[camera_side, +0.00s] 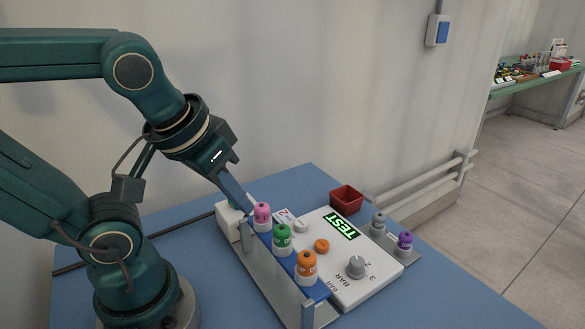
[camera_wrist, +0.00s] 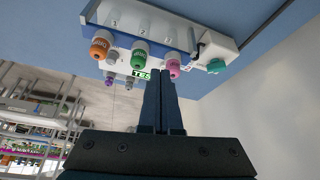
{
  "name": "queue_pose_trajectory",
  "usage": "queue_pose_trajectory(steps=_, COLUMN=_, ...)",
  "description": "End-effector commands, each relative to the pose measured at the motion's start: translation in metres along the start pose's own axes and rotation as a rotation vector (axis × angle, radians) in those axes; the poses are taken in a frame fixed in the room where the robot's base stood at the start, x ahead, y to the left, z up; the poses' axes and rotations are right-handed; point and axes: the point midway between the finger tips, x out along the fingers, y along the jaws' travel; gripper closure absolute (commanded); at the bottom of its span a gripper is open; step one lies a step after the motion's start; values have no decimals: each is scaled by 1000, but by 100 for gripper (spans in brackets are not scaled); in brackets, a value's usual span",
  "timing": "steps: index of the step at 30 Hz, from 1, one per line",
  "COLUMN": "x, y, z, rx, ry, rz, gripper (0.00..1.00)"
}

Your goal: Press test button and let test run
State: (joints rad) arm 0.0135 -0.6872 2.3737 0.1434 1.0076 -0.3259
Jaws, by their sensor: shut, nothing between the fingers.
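The white panel (camera_side: 345,285) lies on the blue table with a lit green display (camera_side: 341,226) reading TEST. It carries an orange button (camera_side: 322,246), a white round knob (camera_side: 301,226) and a grey dial (camera_side: 356,267) marked in BAR. A white box (camera_side: 228,221) stands at the rack's far end; in the wrist view a teal button (camera_wrist: 216,66) shows on it. My gripper (camera_side: 243,208) is shut and empty, pointing down close to the white box and the pink-capped bottle (camera_side: 262,215). I cannot tell whether its tips touch anything. The display is partly hidden in the wrist view (camera_wrist: 141,74).
Green-capped (camera_side: 282,239) and orange-capped (camera_side: 306,266) bottles stand in the rack (camera_side: 262,265) beside the pink one. Grey-capped (camera_side: 378,223) and purple-capped (camera_side: 404,244) bottles stand right of the panel. A red tray (camera_side: 346,199) sits behind. The table's front right is clear.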

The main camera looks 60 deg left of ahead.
Motion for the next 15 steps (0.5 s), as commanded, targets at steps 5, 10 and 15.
queue_pose_trajectory(steps=5, x=0, y=-14, z=-26, rx=-97, ry=-29, rz=-137, gripper=100)
queue_pose_trajectory(steps=10, x=6, y=-19, z=-55, rx=-155, ry=-24, rz=-270, gripper=100)
queue_pose_trajectory(steps=15, x=18, y=-14, z=-82, rx=-182, ry=9, rz=-390, gripper=100)
